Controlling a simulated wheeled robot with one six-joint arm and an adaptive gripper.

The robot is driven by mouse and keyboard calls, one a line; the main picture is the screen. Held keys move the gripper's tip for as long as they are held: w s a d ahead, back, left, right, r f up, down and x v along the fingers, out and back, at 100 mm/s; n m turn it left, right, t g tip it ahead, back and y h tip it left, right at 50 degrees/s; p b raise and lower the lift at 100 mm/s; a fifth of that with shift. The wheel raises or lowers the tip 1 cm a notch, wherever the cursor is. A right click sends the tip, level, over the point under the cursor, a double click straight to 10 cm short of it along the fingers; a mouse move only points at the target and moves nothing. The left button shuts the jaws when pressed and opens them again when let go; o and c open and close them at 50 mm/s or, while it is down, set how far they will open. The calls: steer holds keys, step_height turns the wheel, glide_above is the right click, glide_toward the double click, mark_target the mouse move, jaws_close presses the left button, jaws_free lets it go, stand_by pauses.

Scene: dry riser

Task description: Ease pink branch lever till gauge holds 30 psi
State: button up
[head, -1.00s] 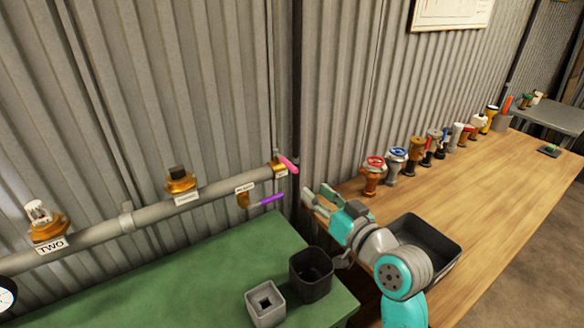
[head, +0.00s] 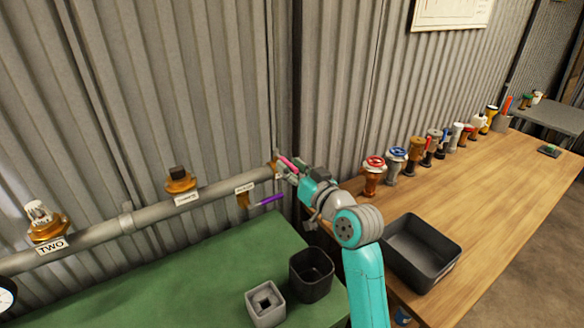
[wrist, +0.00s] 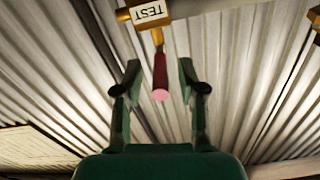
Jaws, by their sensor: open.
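The pink branch lever (head: 287,161) sits at the right end of the grey pipe, on a brass valve. In the wrist view the pink lever (wrist: 160,78) hangs from the brass fitting with a TEST label (wrist: 149,12), its round end toward me. My gripper (head: 290,172) is at the lever. In the wrist view my gripper (wrist: 160,85) is open, with one finger on each side of the lever and gaps visible on both sides. A gauge (head: 6,297) is cut off at the left edge of the head view; its reading cannot be made out.
A purple lever (head: 270,199) is close by, left of my gripper. The grey pipe (head: 150,218) runs along the corrugated wall. Two square holders stand on the green bench (head: 190,275). A black tray (head: 455,262) and several valves stand on the wooden bench.

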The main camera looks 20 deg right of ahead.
steer(key=shift+w, duration=0.1)
jaws_close()
steer(key=shift+a, duration=0.15)
steer(key=shift+a+m+h, duration=0.65)
steer(key=shift+m+h, duration=0.35)
steer(key=shift+h, duration=0.55)
steer(key=shift+a+m+h, duration=0.65)
steer(key=shift+m+h, duration=0.35)
steer(key=shift+h, duration=0.5)
steer(key=shift+a+m+h, duration=0.65)
steer(key=shift+m+h, duration=0.35)
steer(key=shift+h, duration=0.55)
jaws_free()
